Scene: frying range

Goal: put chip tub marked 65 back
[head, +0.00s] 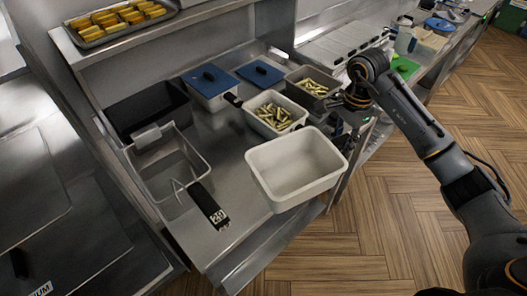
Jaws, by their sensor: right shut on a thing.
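A grey tub of chips (332,91) stands at the back right of the steel counter. My right gripper (346,101) is at its right end and appears shut on its rim; the fingertips are small and partly hidden. A white tub of chips (267,129) stands in front and to the left of it. A larger white tub (327,180) at the counter's front right is empty. No mark 65 can be read on any tub. My left gripper is out of view.
A wire fry basket (187,153) with a black handle tagged 20 (209,205) sits at the left. Blue lids (226,80) (272,72) lie behind the tubs. A tray of fried pieces (100,36) is on the upper shelf. Wooden floor is clear at the right.

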